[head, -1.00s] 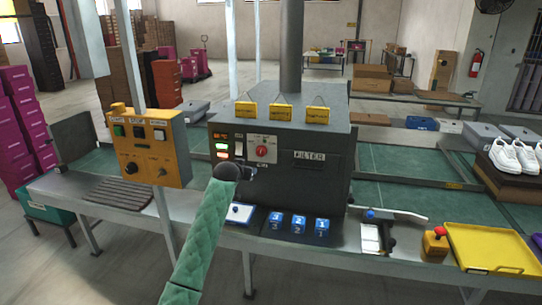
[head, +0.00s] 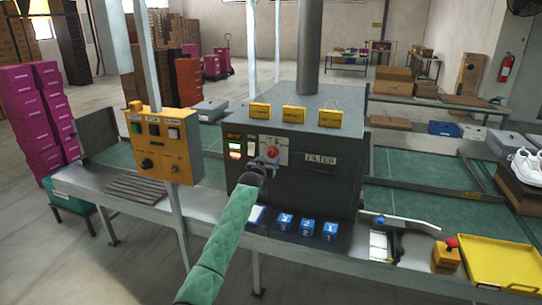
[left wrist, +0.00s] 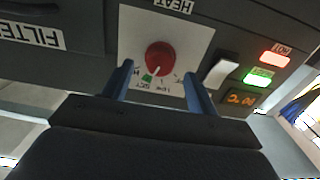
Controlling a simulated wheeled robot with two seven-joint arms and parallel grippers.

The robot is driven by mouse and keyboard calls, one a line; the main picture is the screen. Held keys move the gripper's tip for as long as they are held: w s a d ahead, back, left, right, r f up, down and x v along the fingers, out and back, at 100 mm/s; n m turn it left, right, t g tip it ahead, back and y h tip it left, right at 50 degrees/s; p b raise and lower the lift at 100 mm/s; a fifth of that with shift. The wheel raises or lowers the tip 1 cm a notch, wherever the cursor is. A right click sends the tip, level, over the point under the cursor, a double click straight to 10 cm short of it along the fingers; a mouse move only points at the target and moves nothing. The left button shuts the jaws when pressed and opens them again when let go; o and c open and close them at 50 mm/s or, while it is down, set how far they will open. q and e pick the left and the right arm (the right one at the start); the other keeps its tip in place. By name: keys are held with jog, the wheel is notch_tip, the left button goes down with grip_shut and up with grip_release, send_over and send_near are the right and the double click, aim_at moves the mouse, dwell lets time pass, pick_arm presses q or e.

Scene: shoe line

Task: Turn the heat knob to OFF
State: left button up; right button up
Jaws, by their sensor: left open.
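The heat knob is a round red knob (left wrist: 160,58) on a white plate marked HEAT (left wrist: 195,45) in the left wrist view. A green pointer mark shows at its lower-left edge there, near small lettering that is hard to read. In the head view the knob (head: 272,152) is on the front of the dark machine (head: 330,185). My left gripper (left wrist: 158,72) is open, its two blue fingers on either side of the knob in the picture; I cannot tell whether they touch it. In the head view the left gripper (head: 266,163) is just below the knob. My right gripper is not in view.
Beside the knob plate are a white rocker switch (left wrist: 222,70), a lit red lamp (left wrist: 274,58), a lit green lamp (left wrist: 257,80) and an orange display (left wrist: 240,98). A yellow control box (head: 160,150) stands left. Blue numbered blocks (head: 307,228) sit below the machine.

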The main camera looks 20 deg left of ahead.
aim_at(271, 155)
pick_arm(q)
jog(key=shift+w+p, duration=0.45)
jog(key=shift+w, duration=1.35)
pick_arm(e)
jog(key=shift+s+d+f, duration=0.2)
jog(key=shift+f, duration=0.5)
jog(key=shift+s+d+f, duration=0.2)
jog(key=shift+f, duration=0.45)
pick_arm(q)
jog(key=c, duration=1)
